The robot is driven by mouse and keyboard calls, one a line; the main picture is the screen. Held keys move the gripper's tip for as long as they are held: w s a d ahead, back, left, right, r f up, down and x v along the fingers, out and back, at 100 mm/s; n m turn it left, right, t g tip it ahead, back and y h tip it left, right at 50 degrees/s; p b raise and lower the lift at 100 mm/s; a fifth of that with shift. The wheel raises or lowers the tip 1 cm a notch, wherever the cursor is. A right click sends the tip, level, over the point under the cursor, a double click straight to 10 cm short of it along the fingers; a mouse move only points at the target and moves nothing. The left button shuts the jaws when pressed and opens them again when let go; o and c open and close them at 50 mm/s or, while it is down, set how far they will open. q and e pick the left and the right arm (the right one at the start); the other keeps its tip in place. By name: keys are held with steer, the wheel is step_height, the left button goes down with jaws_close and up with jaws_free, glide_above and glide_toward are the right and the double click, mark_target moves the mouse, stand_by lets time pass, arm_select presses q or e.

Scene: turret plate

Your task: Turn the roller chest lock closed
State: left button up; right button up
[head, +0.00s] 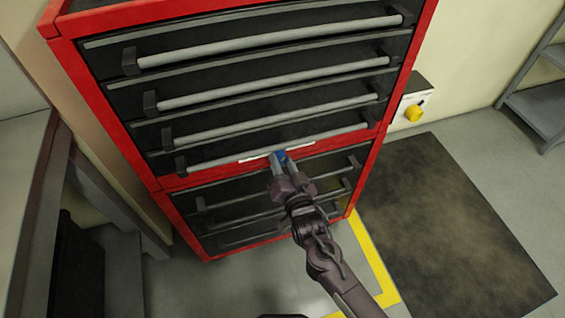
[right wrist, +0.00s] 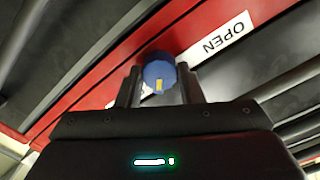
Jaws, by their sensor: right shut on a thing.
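The roller chest (head: 160,185) is red with black drawers and fills the middle of the head view. Its lock is a blue knob (head: 281,155) on the red band between the upper and lower drawers. In the right wrist view the knob (right wrist: 160,74) has a yellow mark on its lower side. A white label reading OPEN (right wrist: 215,45) lies beside the knob. My right gripper (head: 278,163) is at the knob, its two fingers on either side, shut on it. In the wrist view the fingers (right wrist: 160,88) flank the knob. My left gripper is not in view.
Drawer handles (head: 270,87) stick out above and below the knob. A grey box with a yellow knob (head: 413,112) is on the wall at right. A dark mat (head: 450,220) and yellow floor line (head: 374,258) lie right of the chest. A bench (head: 32,200) stands at left.

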steer(key=shift+m, duration=0.4)
steer(key=o, duration=1)
steer(key=v, duration=0.7)
steer(key=shift+s+d, duration=0.15)
steer(key=shift+s, duration=0.25)
